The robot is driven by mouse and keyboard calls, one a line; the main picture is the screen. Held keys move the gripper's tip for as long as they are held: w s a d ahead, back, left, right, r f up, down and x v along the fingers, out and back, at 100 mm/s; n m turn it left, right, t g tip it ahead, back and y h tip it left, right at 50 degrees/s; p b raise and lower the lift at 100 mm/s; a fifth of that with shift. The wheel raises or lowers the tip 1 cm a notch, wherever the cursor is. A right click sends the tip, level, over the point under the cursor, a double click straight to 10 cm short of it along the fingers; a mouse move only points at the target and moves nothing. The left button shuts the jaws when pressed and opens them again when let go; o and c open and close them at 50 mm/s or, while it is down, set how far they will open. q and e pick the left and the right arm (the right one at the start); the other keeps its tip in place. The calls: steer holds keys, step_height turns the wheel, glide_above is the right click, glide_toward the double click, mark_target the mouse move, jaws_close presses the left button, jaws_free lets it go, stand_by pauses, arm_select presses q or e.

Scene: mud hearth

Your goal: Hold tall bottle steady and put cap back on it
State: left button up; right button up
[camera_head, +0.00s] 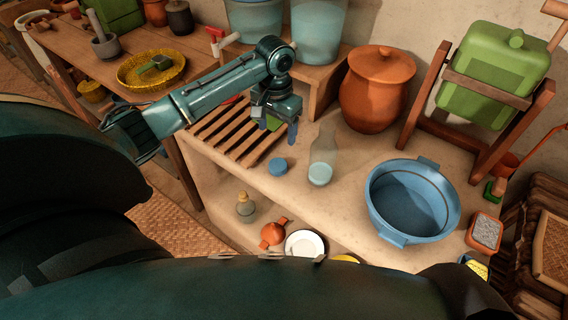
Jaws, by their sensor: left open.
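The tall bottle (322,158) is clear and stands upright on the mud ledge, with a pale blue-white area at its base. A small round blue cap (278,166) lies on the ledge just left of the bottle, apart from it. My left gripper (277,127) is open and points down above the ledge, behind and left of the bottle, near the slatted rack. It touches neither the bottle nor the cap, as far as I can tell. A green patch shows at its fingers; I cannot tell what it is. My right gripper is not in view.
A wooden slatted rack (217,135) lies left of the cap. A blue basin (374,205) stands right of the bottle. A lidded clay pot (377,95) stands behind it. A green container (492,75) hangs in a wooden stand. The ledge in front of the bottle is clear.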

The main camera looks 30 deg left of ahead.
arm_select(q)
steer(key=shift+s, duration=0.1)
glide_above(277, 165)
step_height(277, 165, down, 8)
stand_by(0.5)
step_height(277, 165, down, 5)
steer(key=shift+f+b, duration=0.1)
steer(key=shift+b, duration=0.25)
steer(key=shift+c, duration=0.6)
steer(key=c, duration=0.9)
